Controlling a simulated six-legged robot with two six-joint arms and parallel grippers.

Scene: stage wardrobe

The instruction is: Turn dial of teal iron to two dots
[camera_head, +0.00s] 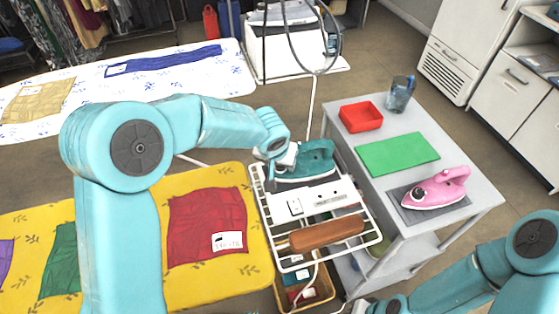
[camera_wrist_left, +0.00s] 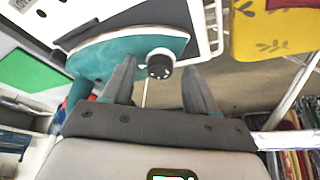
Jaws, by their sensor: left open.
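The teal iron (camera_head: 317,166) rests on the far end of the white wire rack (camera_head: 283,264); it also shows in the left wrist view (camera_wrist_left: 95,60). Its dial (camera_wrist_left: 160,64) has a white collar and a dark face with small pale marks too small to read. My left gripper (camera_head: 279,165) is at the iron's left end. In the left wrist view my left gripper (camera_wrist_left: 158,78) is open, its fingers on either side of the dial, with gaps visible and no grip on it. My right gripper (camera_head: 362,306) is at the bottom edge, mostly cut off.
The rack also carries a white socket panel (camera_head: 315,199) and a brown roll (camera_head: 326,234). A yellow ironing board (camera_head: 251,211) lies left.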

